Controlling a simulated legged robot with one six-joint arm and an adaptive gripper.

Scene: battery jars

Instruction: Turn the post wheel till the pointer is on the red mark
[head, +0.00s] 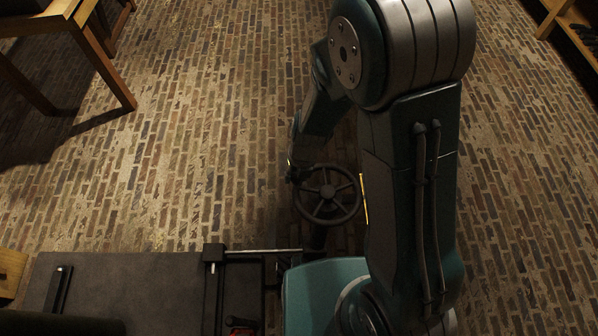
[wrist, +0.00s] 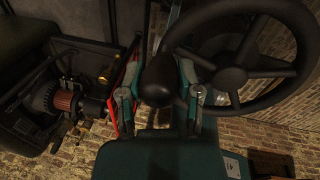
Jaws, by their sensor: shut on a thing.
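The dark post wheel (head: 327,194) is a spoked hand wheel just left of my arm in the head view. In the wrist view its rim and spokes (wrist: 245,62) fill the upper right. My gripper (wrist: 160,97) has its two teal fingers on either side of the wheel's dark, rounded handle knob (wrist: 158,78) and is shut on it. In the head view my gripper (head: 295,170) is at the wheel's upper left edge, small and dark. I cannot make out the pointer or the red mark for certain. A red strip (wrist: 128,80) shows beside the left finger.
A wooden table or chair leg (head: 105,70) stands at the upper left. A wooden shelf (head: 570,25) is at the upper right. Dark machinery with a copper-coloured coil (wrist: 64,101) is at the left in the wrist view. Much of the brick floor (head: 200,130) is clear.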

